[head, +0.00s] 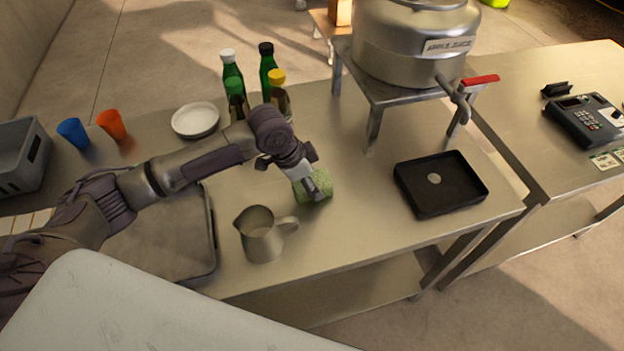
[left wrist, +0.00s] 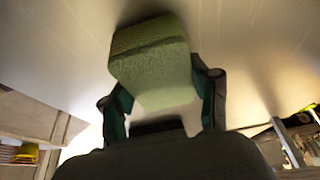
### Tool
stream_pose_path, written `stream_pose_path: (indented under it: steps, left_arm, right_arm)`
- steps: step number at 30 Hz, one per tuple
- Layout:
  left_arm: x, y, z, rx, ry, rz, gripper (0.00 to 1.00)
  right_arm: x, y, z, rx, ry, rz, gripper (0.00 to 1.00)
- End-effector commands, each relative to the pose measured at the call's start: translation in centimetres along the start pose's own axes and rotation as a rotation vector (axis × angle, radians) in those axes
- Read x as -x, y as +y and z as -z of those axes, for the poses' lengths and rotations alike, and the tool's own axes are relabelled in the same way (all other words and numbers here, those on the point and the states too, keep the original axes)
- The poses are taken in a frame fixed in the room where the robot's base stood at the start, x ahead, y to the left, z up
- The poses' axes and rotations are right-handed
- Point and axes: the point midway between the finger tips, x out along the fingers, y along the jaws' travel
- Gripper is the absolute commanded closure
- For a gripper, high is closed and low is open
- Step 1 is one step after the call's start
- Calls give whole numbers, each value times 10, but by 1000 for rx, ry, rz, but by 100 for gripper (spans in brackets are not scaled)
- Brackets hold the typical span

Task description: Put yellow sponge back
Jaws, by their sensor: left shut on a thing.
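The sponge (head: 324,184) looks green to yellow-green and sits at the end of my left arm, over the middle of the metal table. My left gripper (head: 313,186) is shut on it. In the left wrist view the block-shaped sponge (left wrist: 153,62) is between the two fingers of the left gripper (left wrist: 162,92). Whether the sponge touches the tabletop or is just above it I cannot tell. My right gripper is not in view.
A metal pitcher (head: 262,236) stands close in front of the sponge. Several bottles (head: 268,72) and a white plate stack (head: 195,119) are behind. A black tray (head: 440,184) lies to the right, below the big metal juice vessel (head: 410,45). The tabletop between sponge and tray is clear.

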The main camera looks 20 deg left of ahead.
Motion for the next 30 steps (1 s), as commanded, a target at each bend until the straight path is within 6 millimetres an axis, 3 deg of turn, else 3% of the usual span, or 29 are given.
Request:
stream_pose_path:
  steps: [3, 4, 8, 20, 23, 30]
  left_arm:
    - [-3, 0, -1, 1, 0, -1, 72]
    - [-3, 0, -1, 1, 0, -1, 36]
    - [-2, 0, -1, 0, 0, -1, 14]
    - [3, 0, 1, -1, 1, 2, 14]
    - [15, -1, 1, -1, 3, 2, 14]
    - [66, -1, 0, -2, 2, 4, 14]
  right_arm:
    - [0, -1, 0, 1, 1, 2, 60]
    - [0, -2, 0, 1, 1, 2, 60]
    - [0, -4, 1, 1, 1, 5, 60]
    - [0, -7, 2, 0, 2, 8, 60]
    - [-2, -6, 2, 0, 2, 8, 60]
    - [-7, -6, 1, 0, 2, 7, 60]
